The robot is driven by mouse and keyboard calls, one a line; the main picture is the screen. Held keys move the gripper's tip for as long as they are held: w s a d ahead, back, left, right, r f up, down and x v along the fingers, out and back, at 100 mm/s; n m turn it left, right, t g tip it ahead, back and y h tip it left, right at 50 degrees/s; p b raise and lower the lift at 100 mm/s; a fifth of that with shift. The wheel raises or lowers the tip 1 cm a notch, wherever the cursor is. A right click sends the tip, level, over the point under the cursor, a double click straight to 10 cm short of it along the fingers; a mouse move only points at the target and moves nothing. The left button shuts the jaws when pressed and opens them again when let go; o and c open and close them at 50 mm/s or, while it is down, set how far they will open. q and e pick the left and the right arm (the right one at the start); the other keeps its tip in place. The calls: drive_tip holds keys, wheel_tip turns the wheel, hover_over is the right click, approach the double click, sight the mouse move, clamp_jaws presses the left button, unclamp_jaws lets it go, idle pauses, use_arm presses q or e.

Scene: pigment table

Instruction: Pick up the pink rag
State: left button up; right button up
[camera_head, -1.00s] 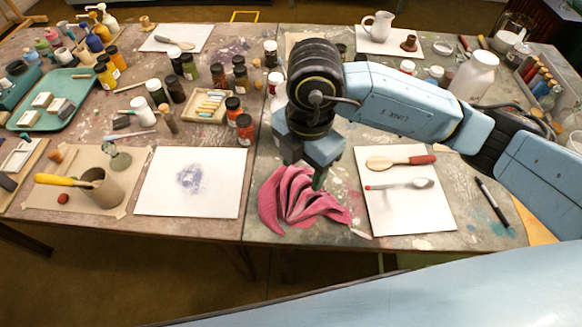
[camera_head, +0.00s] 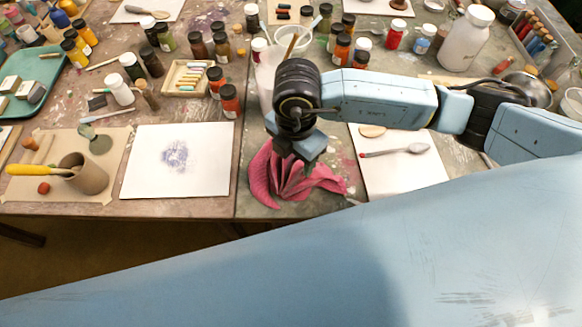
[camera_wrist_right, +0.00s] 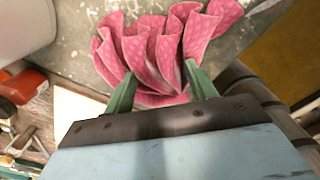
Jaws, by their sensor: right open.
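The pink rag (camera_head: 285,182) lies crumpled in folds on the table near its front edge, between two white sheets. My right gripper (camera_head: 297,166) is right above it in the head view and hides part of its back. In the right wrist view, the patterned pink rag (camera_wrist_right: 160,48) shows beyond and between the two green fingers of the right gripper (camera_wrist_right: 160,82). The fingers are apart, with rag folds between and close to them. I cannot tell whether they touch the cloth. My left gripper is not in view.
A white sheet (camera_head: 205,185) with a purple smudge lies left of the rag. Another sheet (camera_head: 400,181) with a spoon (camera_head: 417,149) lies right. Paint jars (camera_head: 229,100) stand behind. A large blue surface, likely mine, covers the front.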

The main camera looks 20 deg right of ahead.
wheel_tip(320, 180, down, 2)
drive_tip(key=shift+f, duration=0.1)
drive_tip(key=c, duration=1.1)
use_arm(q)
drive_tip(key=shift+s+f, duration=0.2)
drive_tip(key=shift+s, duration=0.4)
